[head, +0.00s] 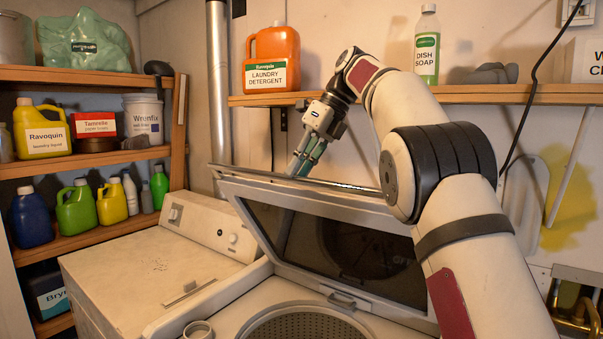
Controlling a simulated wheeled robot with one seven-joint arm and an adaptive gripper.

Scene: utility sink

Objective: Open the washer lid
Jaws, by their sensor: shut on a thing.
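The washer lid (325,245), a pale frame around a dark window, stands raised and tilted back above the washer. Below it, the washer's opening (310,326) shows a round metal drum rim. My gripper (303,163) points down at the lid's upper edge, left of the middle, and is shut on it. The fingertips are partly hidden behind that edge. My arm reaches in from the right and covers the lid's right part.
A second white machine (150,262) with knobs stands at the left. Shelves (85,160) of bottles are beyond it. A wall shelf (480,94) above holds orange laundry detergent (271,60) and dish soap (427,45), close to my arm. Brass pipes (580,315) are at lower right.

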